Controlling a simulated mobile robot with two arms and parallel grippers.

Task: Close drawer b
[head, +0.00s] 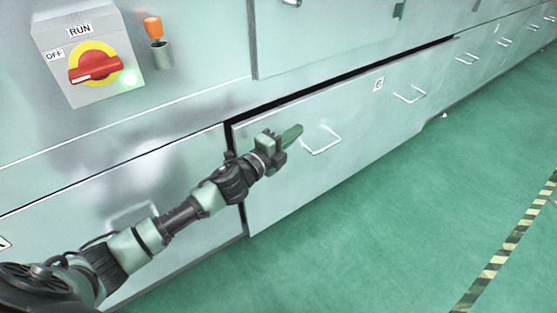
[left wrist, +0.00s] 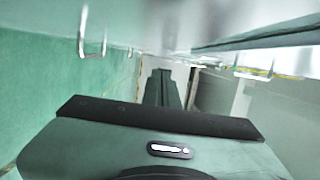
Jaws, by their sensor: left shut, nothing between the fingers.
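Drawer b (head: 345,120) is the wide pale-green drawer in the middle of the head view. Its small label (head: 378,84) is too small to read surely. It stands slightly open, with a dark gap along its top and left edges. It has two wire handles, a near one (head: 322,140) and a far one (head: 410,94). My left gripper (head: 292,133) is shut and empty, in front of the drawer's face just left of the near handle. I cannot tell whether it touches. Its fingers show in the left wrist view (left wrist: 163,90). My right gripper is not in view.
A switch box (head: 88,65) with a red knob and an orange-topped part (head: 155,40) are on the cabinet at upper left. A neighbouring drawer (head: 60,210) lies left, behind my arm. The green floor (head: 400,220) is clear up to a striped line (head: 500,258).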

